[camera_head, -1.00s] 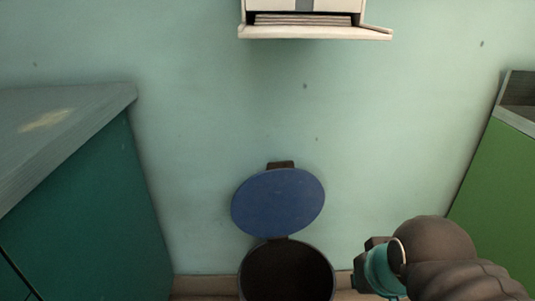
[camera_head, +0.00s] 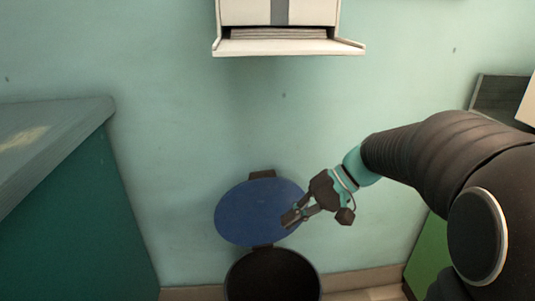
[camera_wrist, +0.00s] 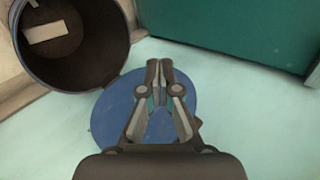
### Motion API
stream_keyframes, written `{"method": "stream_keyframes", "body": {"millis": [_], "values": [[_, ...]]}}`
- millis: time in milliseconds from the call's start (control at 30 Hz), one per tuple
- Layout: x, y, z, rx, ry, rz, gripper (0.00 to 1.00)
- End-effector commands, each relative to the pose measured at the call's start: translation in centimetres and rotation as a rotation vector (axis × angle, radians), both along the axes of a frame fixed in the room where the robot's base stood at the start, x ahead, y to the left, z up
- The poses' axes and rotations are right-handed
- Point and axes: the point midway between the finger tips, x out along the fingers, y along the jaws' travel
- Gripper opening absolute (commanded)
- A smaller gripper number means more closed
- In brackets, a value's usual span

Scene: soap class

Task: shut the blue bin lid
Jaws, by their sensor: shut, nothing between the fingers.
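The blue bin lid (camera_head: 250,212) stands raised at the back of the bin, close to the wall, in the head view. Below it the round dark bin (camera_head: 272,277) is open. My gripper (camera_head: 288,220) is shut and empty, and overlaps the lid's right edge in the head view. In the wrist view my gripper (camera_wrist: 160,66) lies across the lid (camera_wrist: 112,112), with its tips near the lid's bin-side edge. The bin (camera_wrist: 70,40) shows at the upper left there, with a pale piece inside. I cannot tell whether the fingers touch the lid.
A white dispenser (camera_head: 285,42) hangs on the wall above the lid. A teal cabinet (camera_head: 75,220) with a grey top stands at left. A green cabinet (camera_head: 428,255) stands at right, partly behind my arm. The wall between dispenser and lid is clear.

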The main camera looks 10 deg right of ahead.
Motion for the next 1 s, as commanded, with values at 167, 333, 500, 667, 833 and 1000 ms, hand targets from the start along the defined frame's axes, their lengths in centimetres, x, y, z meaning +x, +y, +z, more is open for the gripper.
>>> {"method": "stream_keyframes", "body": {"millis": [167, 333, 500, 667, 833, 1000], "values": [[4.7, -1.3, 0.7, 0.214, -0.002, -0.018, 0.00], [9.1, -3.6, 1.2, 0.417, -0.049, -0.047, 0.00], [12.7, -6.6, 1.3, 0.591, -0.119, -0.086, 0.00], [14.8, -8.9, 1.2, 0.695, -0.180, -0.115, 0.00], [15.7, -9.8, 1.2, 0.740, -0.212, -0.128, 0.00], [16.1, -8.3, 1.3, 0.744, -0.215, -0.127, 0.00]]}}
